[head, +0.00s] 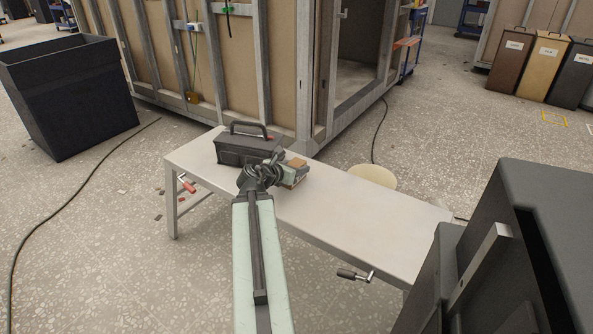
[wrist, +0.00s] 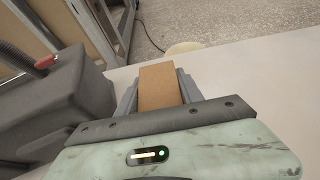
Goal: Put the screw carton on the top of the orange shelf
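The screw carton is a small brown box (head: 297,163) at the work table's far side, beside a dark toolbox. In the wrist view the carton (wrist: 159,86) lies between my two fingers, with no clear gap on either side. My gripper (head: 291,172) appears shut on it; the fingers also show in the wrist view (wrist: 158,88). I cannot tell whether the carton still touches the table. A blue-framed rack with orange boards (head: 406,42) stands at the back, right of the doorway, partly hidden by the pod; I cannot tell if it is the orange shelf.
The pale table (head: 360,215) is clear to the right. The dark toolbox (head: 248,149) is close left of my gripper, also large in the wrist view (wrist: 60,100). Clamps sit on the table's edges. A black bin (head: 70,95) stands left, a round stool (head: 373,177) behind the table.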

